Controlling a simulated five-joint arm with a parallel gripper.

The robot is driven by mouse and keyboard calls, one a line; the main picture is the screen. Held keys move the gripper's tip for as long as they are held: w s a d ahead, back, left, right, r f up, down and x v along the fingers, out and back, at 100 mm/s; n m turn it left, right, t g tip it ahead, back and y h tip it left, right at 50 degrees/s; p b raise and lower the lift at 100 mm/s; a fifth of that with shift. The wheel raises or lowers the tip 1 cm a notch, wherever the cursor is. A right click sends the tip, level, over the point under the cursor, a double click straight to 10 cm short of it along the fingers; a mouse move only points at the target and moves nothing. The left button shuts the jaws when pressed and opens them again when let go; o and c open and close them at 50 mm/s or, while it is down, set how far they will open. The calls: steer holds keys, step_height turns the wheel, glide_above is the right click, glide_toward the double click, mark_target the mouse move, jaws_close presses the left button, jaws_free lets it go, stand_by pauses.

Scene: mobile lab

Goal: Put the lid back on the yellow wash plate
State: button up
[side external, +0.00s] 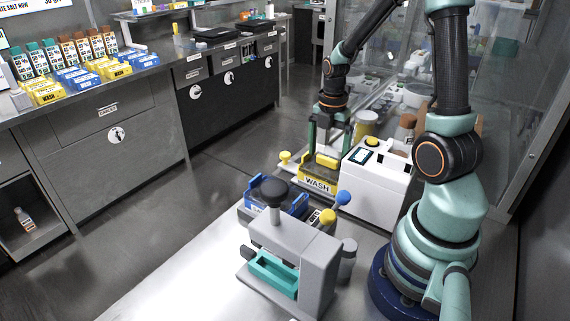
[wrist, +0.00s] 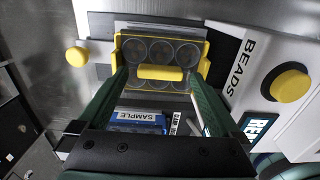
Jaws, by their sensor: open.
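The yellow wash plate (side external: 317,184) with its WASH label stands beside the white box. In the wrist view the yellow frame of the plate (wrist: 205,67) surrounds several round wells, seen under a clear or grey surface. The lid's yellow handle bar (wrist: 160,73) lies across the middle, and it also shows in the side view (side external: 327,160). I cannot tell whether the lid is fully seated. My gripper (side external: 327,152) points down over the plate. Its green fingers (wrist: 158,78) are open, one on each side of the handle bar, with gaps visible between.
The white BEADS box (side external: 378,187) with a yellow button (wrist: 290,85) stands close on the right. A yellow knob (side external: 285,157) is left of the plate. The blue SAMPLE plate (wrist: 140,118) and a grey press with a teal tray (side external: 272,272) are nearer the side camera.

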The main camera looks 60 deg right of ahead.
mark_target(327, 158)
step_height(327, 158, up, 11)
stand_by(0.4)
steer(key=a+r+m+t, duration=0.2)
steer(key=a+m, duration=0.6)
steer(key=m, duration=0.1)
steer(key=s+a+r+m+t, duration=0.1)
steer(key=a+r+m+t, duration=0.2)
steer(key=a+m, duration=0.6)
steer(key=shift+r+t, duration=0.2)
steer(key=shift+t, duration=0.1)
steer(key=shift+a, duration=0.1)
